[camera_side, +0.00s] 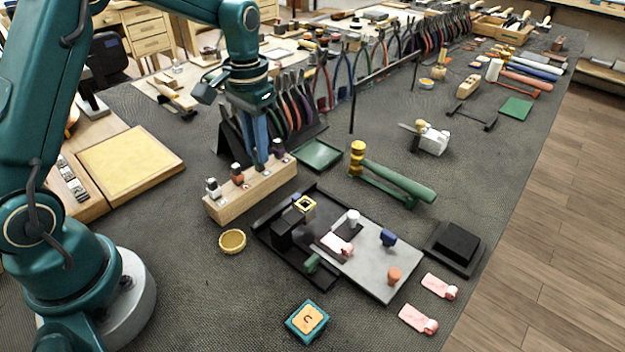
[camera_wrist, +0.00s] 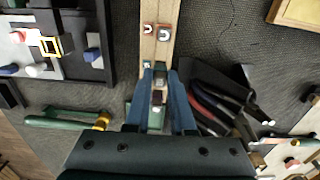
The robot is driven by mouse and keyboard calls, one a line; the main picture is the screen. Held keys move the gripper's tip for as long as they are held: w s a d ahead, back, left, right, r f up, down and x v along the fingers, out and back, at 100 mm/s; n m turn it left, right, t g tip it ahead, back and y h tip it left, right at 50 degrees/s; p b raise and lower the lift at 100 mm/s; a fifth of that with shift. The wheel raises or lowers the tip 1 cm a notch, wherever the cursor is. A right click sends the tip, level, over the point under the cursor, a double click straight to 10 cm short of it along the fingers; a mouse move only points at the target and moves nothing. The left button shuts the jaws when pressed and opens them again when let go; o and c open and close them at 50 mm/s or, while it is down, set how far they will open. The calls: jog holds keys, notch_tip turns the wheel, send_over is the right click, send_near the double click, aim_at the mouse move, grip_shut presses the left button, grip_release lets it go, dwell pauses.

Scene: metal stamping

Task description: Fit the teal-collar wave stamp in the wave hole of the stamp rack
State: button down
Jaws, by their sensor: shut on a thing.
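The stamp rack (camera_side: 250,194) is a pale wooden block on the dark mat, with a row of upright stamps and small marked plates along its top. My gripper (camera_side: 259,158) is over the right half of the rack, its blue fingers pointing down and shut on the teal-collar wave stamp. The held stamp is mostly hidden between the fingers. I cannot tell whether its lower end is in a hole or just above the rack. In the wrist view the rack (camera_wrist: 161,52) runs up from between my fingertips (camera_wrist: 160,76). The wave shape is not readable.
A black-capped stamp (camera_side: 278,147) stands close right of my fingers; a red-collar stamp (camera_side: 237,174) and a white one (camera_side: 213,188) stand left. Pliers (camera_side: 300,105) stand close behind. A green tray (camera_side: 318,154) and a dark fixture (camera_side: 283,240) lie right and in front.

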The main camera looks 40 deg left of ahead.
jog(key=shift+f, duration=0.35)
jog(key=c, duration=0.7)
grip_release()
jog(key=shift+r, duration=0.1)
jog(key=shift+r, duration=2.45)
